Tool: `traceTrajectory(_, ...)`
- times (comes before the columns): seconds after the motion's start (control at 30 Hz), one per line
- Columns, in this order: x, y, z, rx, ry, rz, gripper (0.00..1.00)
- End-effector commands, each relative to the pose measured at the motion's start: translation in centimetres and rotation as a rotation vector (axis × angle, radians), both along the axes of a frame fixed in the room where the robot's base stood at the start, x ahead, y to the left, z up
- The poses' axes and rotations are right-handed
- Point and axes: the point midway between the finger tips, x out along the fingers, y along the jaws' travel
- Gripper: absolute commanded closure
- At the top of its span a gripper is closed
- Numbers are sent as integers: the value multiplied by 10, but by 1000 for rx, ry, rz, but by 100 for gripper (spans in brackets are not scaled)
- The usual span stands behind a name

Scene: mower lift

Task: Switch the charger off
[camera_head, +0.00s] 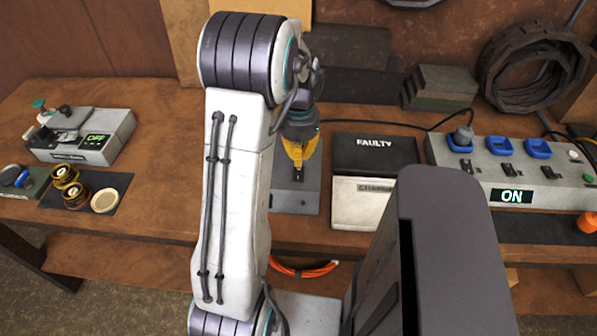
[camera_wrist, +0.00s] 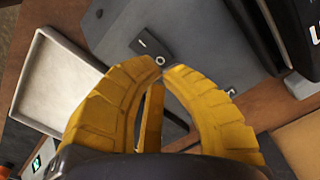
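A grey unit (camera_head: 296,200) lies on the bench under my yellow gripper (camera_head: 299,165). A pale box (camera_head: 355,208) with a partly hidden label that seems to read "CHARGER" stands right of the grey unit, below a black "FAULTY" panel (camera_head: 374,152). The switch's on or off position is not readable.
A power strip (camera_head: 470,182) at right reads "ON", with blue sockets, one plugged, and a cable running left. An orange cable (camera_head: 303,270) shows below the bench edge.

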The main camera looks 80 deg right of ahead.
Motion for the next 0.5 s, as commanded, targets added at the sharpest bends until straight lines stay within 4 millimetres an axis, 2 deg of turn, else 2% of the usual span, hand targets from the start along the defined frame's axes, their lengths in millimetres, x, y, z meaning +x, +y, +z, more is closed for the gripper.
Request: traceTrajectory(0.5, 0, 0, -8, 1, 0, 0, 100)
